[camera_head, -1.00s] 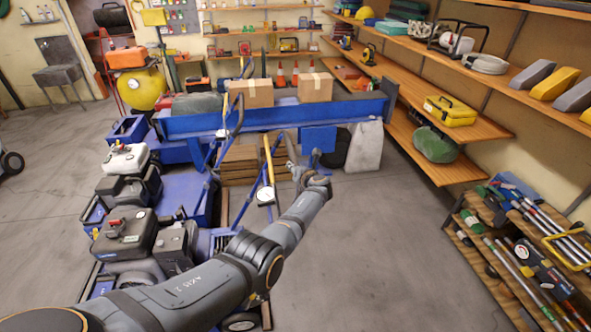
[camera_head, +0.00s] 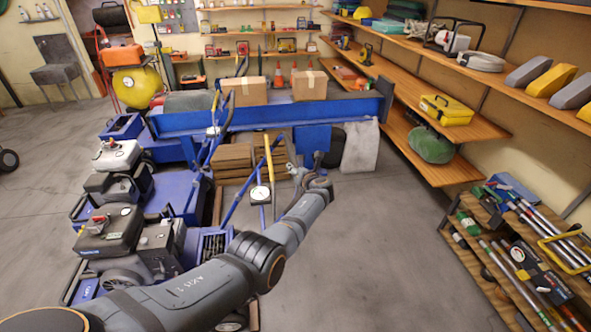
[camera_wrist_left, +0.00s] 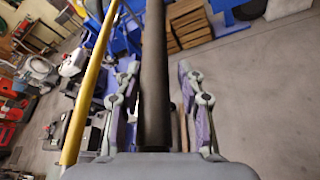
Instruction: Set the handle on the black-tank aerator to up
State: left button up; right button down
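The black-tank aerator (camera_head: 108,228) stands at the left in the head view, in front of the white-tank aerator (camera_head: 116,156). A blue handle tube (camera_head: 237,195) slants up from the machines toward my left gripper (camera_head: 298,173). In the left wrist view my left gripper (camera_wrist_left: 162,105) is open. A dark round bar (camera_wrist_left: 154,70) runs lengthwise between its fingers, with gaps visible on both sides. I cannot tell for sure that this bar belongs to the black-tank aerator's handle. My right gripper is not in view.
A yellow pole (camera_wrist_left: 92,75) runs close to the left of my gripper. A round white gauge (camera_head: 260,193) shows near it. Cardboard boxes (camera_head: 309,86) sit on a blue beam (camera_head: 265,115) behind. Shelves (camera_head: 440,165) line the right wall. Floor (camera_head: 360,240) right of my arm is clear.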

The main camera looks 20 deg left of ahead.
pick_arm(q)
jog(key=shift+o, duration=1)
jog(key=shift+w+d+f, duration=0.15)
jog(key=shift+f, duration=0.1)
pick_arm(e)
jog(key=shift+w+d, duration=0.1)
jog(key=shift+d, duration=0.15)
pick_arm(q)
jog(key=shift+r, duration=0.1)
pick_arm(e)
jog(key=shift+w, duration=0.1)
pick_arm(q)
jog(key=shift+s+d, duration=0.3)
jog(key=shift+s, duration=0.1)
jog(key=v, duration=0.6)
jog(key=shift+s+r, duration=0.25)
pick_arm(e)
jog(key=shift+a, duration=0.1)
